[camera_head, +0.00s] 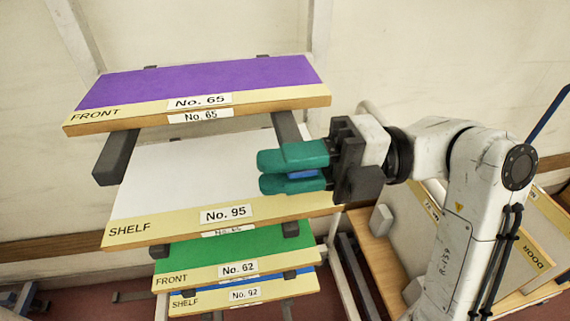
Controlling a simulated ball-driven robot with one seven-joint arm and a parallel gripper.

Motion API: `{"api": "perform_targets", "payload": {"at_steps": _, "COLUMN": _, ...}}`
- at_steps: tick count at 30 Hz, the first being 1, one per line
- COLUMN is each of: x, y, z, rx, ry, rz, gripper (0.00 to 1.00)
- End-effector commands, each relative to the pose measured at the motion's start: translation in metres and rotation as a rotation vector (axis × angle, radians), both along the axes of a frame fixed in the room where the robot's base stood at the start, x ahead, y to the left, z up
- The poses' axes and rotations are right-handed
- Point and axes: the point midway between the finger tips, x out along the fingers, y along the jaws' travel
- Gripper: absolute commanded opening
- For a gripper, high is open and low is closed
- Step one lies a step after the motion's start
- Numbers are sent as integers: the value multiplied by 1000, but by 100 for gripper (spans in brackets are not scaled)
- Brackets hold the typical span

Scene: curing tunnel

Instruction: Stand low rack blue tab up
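The blue board (305,284) lies flat at the bottom of the rack, mostly hidden beneath the green board (230,246). Its cream front edge reads SHELF, No. 92. No separate tab can be made out on it. My gripper (265,172) has two teal fingers, one above the other in the picture, pointing left in front of the white board (170,180). A small blue patch shows between the fingers; I cannot tell whether it is a finger pad or a held thing. The gripper is well above the blue board and apart from it.
A purple board (200,82), FRONT, No. 65, lies on dark rack arms (116,158) at the top. The white board is SHELF, No. 95; the green one FRONT, No. 62. At right, boards marked DOOR (530,262) lean by a wooden surface (385,262).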

Motion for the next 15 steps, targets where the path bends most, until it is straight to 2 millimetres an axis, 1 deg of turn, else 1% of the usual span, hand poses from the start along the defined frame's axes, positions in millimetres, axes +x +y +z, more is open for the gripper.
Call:
{"api": "perform_targets", "payload": {"at_steps": 1, "x": 0, "y": 0, "z": 0, "rx": 0, "ry": 0, "rz": 0, "gripper": 20}}
{"api": "perform_targets", "payload": {"at_steps": 7, "x": 0, "y": 0, "z": 0, "rx": 0, "ry": 0, "rz": 0, "gripper": 1}}
{"api": "perform_targets", "payload": {"at_steps": 15, "x": 0, "y": 0, "z": 0, "rx": -2, "ry": 2, "rz": 0, "gripper": 0}}
